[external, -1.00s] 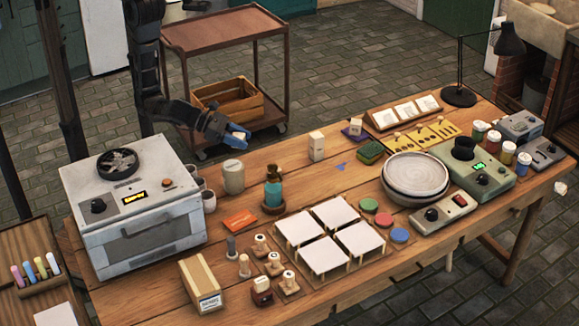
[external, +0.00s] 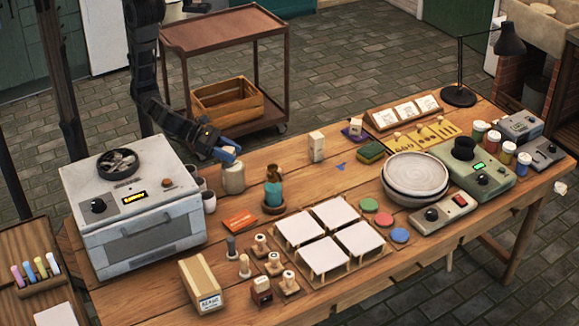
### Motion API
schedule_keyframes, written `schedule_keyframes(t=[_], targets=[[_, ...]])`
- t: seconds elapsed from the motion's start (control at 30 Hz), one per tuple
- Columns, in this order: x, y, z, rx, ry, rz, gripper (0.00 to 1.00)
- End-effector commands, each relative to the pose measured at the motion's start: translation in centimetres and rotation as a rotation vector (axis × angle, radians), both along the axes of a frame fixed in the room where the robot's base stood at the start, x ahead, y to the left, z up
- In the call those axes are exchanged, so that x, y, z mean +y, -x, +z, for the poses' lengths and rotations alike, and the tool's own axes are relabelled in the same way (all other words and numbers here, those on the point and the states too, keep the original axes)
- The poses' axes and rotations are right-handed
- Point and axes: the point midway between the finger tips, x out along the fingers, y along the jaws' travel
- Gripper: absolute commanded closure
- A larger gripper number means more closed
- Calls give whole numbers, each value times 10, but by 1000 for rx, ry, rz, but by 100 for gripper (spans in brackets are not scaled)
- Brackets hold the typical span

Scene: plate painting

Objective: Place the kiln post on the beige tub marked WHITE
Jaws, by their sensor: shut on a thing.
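The beige tub (external: 233,180) stands on the table behind the teal bottle, right of the small grey cups. Its lettering is too small to read. My gripper (external: 227,155) has blue fingertips and is low over the tub's top. It is shut on a small pale piece, which I take to be the kiln post; the fingers hide most of it. I cannot tell whether the piece touches the tub.
A grey kiln (external: 140,215) stands left of the tub. A white upright block (external: 316,147) stands farther right. White tiles (external: 300,228) fill the front middle.

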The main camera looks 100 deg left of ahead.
Motion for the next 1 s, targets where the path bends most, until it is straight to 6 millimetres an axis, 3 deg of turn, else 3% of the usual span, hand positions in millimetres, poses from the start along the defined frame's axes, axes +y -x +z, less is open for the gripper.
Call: schedule_keyframes(t=[0.07, 0.4, 0.43, 0.5, 0.67, 1.0], targets=[[0, 0, -8, 0, 0, 0, 86], [0, 0, -10, -1, 0, 0, 86], [0, 0, -10, -1, 1, -1, 51], [0, 0, -10, -1, 1, -1, 44], [0, 0, -10, -1, 1, 0, 29], [0, 3, -6, 0, 1, -1, 28]])
